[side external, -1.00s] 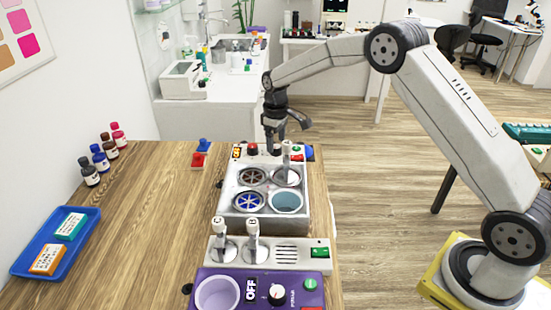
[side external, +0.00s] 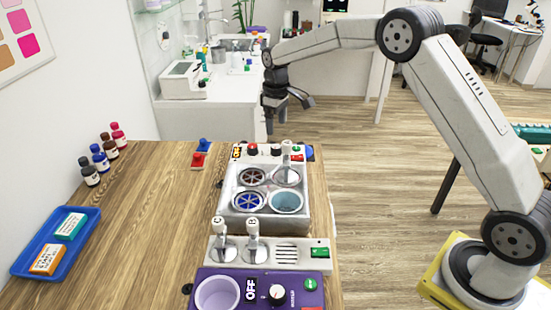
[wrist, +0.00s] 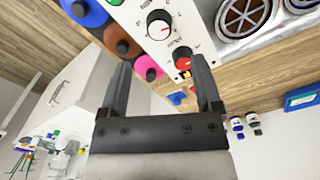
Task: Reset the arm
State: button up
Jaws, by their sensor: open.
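My gripper (side external: 269,128) hangs pointing down in the side view, above the far end of the white four-well unit (side external: 226,212). Nothing is seen between its fingers. In the wrist view the two dark fingers of my gripper (wrist: 160,62) stand wide apart, with the unit's white panel and its knobs beyond them. A white-handled tool (side external: 286,152) stands upright at the unit's far right well, apart from my gripper.
A blue tray (side external: 22,268) with two boxes and several bottles (side external: 100,158) are at left.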

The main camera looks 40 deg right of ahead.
aim_at(290, 145)
jog(key=shift+t, duration=0.8)
jog(key=s+a+r, duration=0.1)
jog(key=s, duration=0.2)
jog(key=s+a+r, duration=0.1)
jog(key=s+a, duration=0.1)
jog(key=s, duration=0.2)
jog(key=s+a+r, duration=0.1)
jog(key=s+a, duration=0.1)
jog(key=s, duration=0.1)
jog(key=shift+s, duration=0.4)
jog(key=s+f+m, duration=0.1)
jog(key=s+f, duration=0.2)
jog(key=s, duration=0.6)
jog(key=s+f+m+t, duration=0.1)
jog(key=s+f+m, duration=0.1)
jog(key=s, duration=0.6)
jog(key=shift+s+f, duration=0.4)
jog(key=shift+a+r, duration=0.1)
jog(key=shift+r, duration=0.1)
